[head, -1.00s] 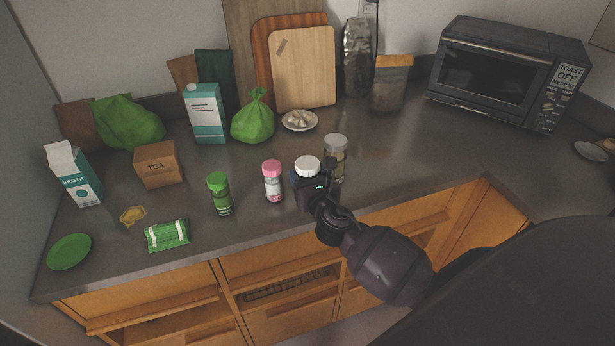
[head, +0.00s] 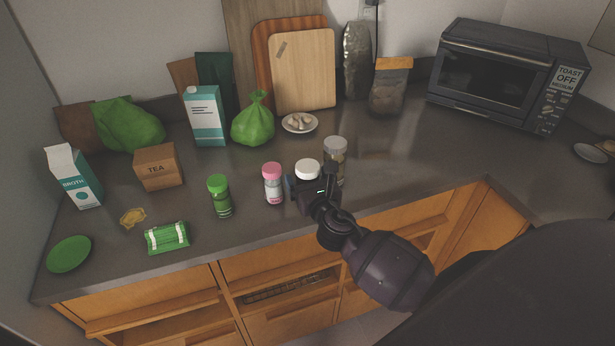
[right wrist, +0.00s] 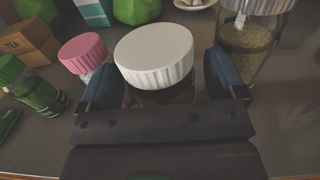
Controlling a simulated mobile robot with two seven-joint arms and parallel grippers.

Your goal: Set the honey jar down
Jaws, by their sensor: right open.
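A jar with a white ribbed lid (head: 307,168), which I take as the honey jar, stands upright on the counter near its front edge. Its label is hidden, and its lower body is masked by my gripper. In the right wrist view the white lid (right wrist: 154,56) shows between two blue fingers, with the dark body below it. My right gripper (right wrist: 165,84) is open around the jar, one finger on each side, with a visible gap beside the lid. It also shows in the head view (head: 311,186). My left gripper is not in view.
A pink-lidded jar (head: 272,184) stands close left, and a grey-lidded jar (head: 335,160) close right. A green-lidded jar (head: 219,195) is further left. A plate of pale pieces (head: 300,123) lies behind. The counter is clear right of the jars, before the toaster oven (head: 503,78).

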